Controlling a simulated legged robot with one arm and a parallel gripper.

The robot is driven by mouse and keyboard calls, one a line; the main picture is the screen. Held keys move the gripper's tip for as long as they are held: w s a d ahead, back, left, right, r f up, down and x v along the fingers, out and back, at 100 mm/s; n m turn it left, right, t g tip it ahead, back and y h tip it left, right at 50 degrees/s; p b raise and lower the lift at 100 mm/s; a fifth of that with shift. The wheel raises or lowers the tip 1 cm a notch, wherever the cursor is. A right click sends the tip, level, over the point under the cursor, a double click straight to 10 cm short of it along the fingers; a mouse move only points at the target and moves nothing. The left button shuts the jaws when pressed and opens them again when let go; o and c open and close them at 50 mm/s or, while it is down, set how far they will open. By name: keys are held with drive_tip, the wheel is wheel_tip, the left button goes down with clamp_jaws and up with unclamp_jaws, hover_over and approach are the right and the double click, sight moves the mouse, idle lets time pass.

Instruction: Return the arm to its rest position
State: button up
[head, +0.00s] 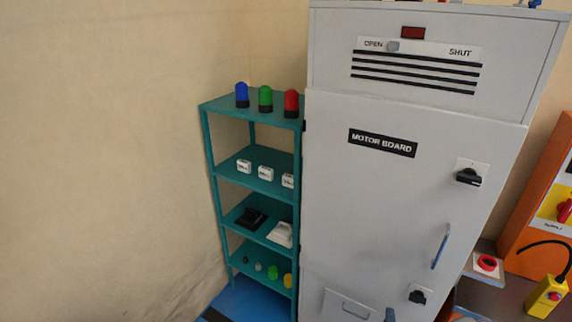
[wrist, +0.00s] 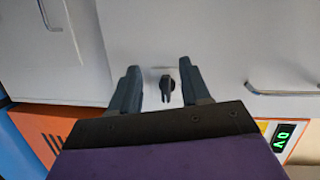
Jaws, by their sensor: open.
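My gripper (wrist: 160,85) shows in the wrist view with its two dark fingers apart. Between the fingertips, a small black rotary knob (wrist: 167,86) stands on a light grey panel. Nothing is held, and I cannot tell whether a finger touches the knob.
A grey motor board cabinet (head: 400,210) fills the middle of the head view. A teal shelf (head: 222,103) with beacons and small parts stands left of it. An orange panel (head: 533,200) and yellow control box (head: 546,297) are at right. A handle (wrist: 285,91) is right of my gripper.

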drive_tip(key=w+a+r+n+g+y, duration=0.2)
drive_tip(key=w+a+r+n+y, duration=0.45)
drive_tip(key=w+a, duration=0.35)
drive_tip(key=s+a+r+n+g+y, duration=0.3)
drive_tip(key=s+a+r+n+g, duration=0.15)
drive_tip(key=a+r+n, duration=0.45)
drive_tip(key=s+a+r+n+g+h, duration=0.1)
drive_tip(key=s+a+r+n+g, duration=0.1)
drive_tip(key=s+r, duration=0.5)
drive_tip(key=s+a+r+n+g+h, duration=0.1)
drive_tip(key=s+r+g, duration=0.4)
drive_tip(key=s, duration=1.3)
drive_tip(key=s+a+r+n+g+h, duration=0.1)
drive_tip(key=s+a+r+n+g, duration=0.2)
drive_tip(key=s+r, duration=0.6)
drive_tip(key=s, duration=0.4)
drive_tip(key=shift+s+r+h, duration=0.15)
drive_tip(key=shift+s+h, duration=0.15)
drive_tip(key=shift+h, duration=0.05)
drive_tip(key=shift+a+g, duration=0.1)
drive_tip(key=shift+g, duration=0.15)
